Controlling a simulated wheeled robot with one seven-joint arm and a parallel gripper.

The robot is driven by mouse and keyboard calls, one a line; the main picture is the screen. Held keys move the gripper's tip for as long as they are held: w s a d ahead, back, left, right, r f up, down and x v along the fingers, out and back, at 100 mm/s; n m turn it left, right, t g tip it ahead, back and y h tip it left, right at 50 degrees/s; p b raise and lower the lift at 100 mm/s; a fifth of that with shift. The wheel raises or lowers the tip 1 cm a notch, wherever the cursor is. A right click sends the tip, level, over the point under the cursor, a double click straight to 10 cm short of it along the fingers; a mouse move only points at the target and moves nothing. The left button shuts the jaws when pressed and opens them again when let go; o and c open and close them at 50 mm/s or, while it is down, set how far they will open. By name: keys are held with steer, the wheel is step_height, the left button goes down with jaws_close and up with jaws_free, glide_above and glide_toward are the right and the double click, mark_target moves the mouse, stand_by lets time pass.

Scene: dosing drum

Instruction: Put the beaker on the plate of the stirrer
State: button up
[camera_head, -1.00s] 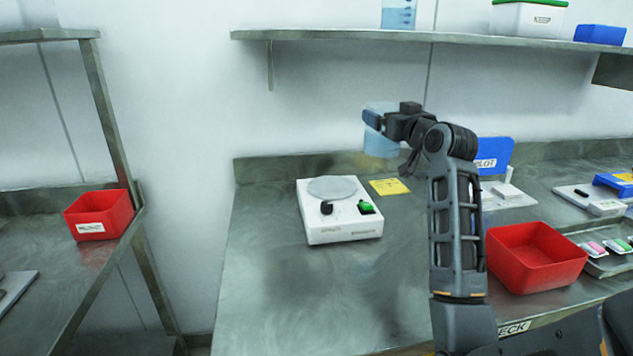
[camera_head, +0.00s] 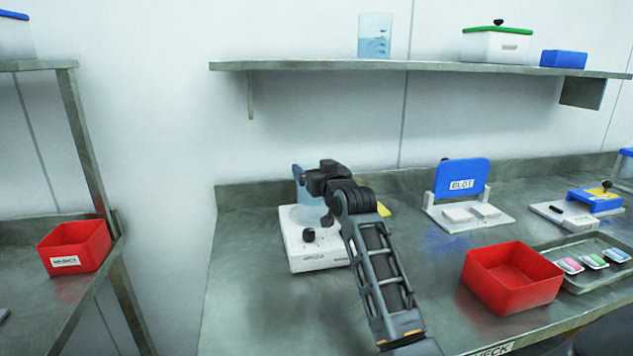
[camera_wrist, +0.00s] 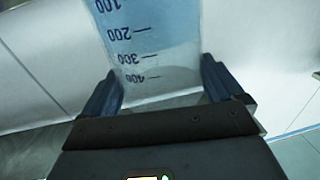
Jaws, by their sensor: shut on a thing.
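The beaker (camera_head: 303,192), clear with blue-tinted liquid, is in my gripper (camera_head: 301,174) above the stirrer's plate in the head view. In the wrist view the beaker (camera_wrist: 150,45) with its printed scale stands between the two fingers of my gripper (camera_wrist: 160,84), which is shut on it. The white stirrer (camera_head: 318,258) sits on the steel bench, with a dark knob in front. I cannot tell whether the beaker's base touches the plate.
A second beaker (camera_head: 375,36) stands on the wall shelf (camera_head: 300,66). A red bin (camera_head: 512,277) and a blue BLOT stand (camera_head: 461,180) are to the right. A yellow note (camera_head: 383,210) lies behind my arm. The bench in front of the stirrer is clear.

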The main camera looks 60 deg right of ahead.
steer(key=shift+f, duration=1.5)
steer(key=shift+s+a+f+b, duration=0.15)
steer(key=shift+f+b, duration=0.25)
steer(key=shift+f, duration=0.5)
steer(key=o, duration=1.7)
steer(key=shift+f, duration=0.25)
steer(key=shift+r+p, duration=0.4)
steer(key=shift+r, duration=0.15)
steer(key=shift+s+a+f, duration=0.1)
steer(key=shift+s, duration=0.1)
steer(key=v, duration=0.7)
steer(key=r+b+v, duration=0.1)
steer(key=v, duration=0.3)
steer(key=shift+s+a, duration=0.1)
steer(key=shift+a, duration=0.05)
